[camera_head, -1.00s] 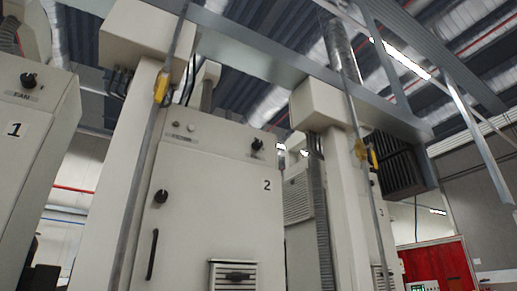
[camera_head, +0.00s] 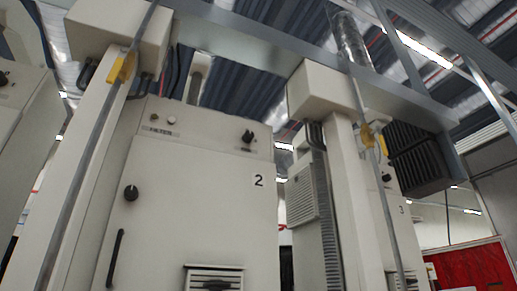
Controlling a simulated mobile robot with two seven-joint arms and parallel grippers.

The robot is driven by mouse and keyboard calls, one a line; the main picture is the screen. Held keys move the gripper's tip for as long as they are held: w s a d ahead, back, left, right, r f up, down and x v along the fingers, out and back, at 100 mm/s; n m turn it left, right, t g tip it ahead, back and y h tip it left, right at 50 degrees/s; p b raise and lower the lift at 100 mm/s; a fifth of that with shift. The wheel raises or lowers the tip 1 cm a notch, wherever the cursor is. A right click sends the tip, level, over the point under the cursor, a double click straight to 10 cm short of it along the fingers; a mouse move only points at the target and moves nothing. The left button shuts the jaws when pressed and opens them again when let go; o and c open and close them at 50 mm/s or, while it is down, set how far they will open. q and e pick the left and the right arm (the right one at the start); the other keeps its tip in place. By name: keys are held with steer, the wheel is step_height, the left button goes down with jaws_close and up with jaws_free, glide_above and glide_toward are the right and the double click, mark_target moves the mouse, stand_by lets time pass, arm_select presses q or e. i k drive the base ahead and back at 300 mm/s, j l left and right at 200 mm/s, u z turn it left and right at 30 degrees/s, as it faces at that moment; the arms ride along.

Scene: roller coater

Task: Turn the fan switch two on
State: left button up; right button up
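Cabinet two (camera_head: 205,215) is a pale grey metal cabinet marked with a black "2", in the middle of the head view. A black rotary switch (camera_head: 248,137) with a small label below it sits at the upper right of its top panel, above the "2". The label is too small to read, and I cannot tell which setting the switch is at. A small label and two small round lights or buttons (camera_head: 163,120) are at the panel's upper left. Neither gripper is in view.
The cabinet door has a black knob (camera_head: 131,193), a long black handle (camera_head: 117,258) and a vent (camera_head: 214,279). Grey posts with yellow fittings (camera_head: 122,68) stand on both sides. Cabinet 1 is cut off at left; cabinet 3 (camera_head: 398,225) is at right.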

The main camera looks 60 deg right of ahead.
mark_target(248, 137)
steer(key=k+l, duration=0.1)
steer(key=l, duration=0.3)
steer(key=k+l, duration=0.1)
steer(key=l, duration=0.35)
steer(key=k+l, duration=0.1)
steer(key=l, duration=0.3)
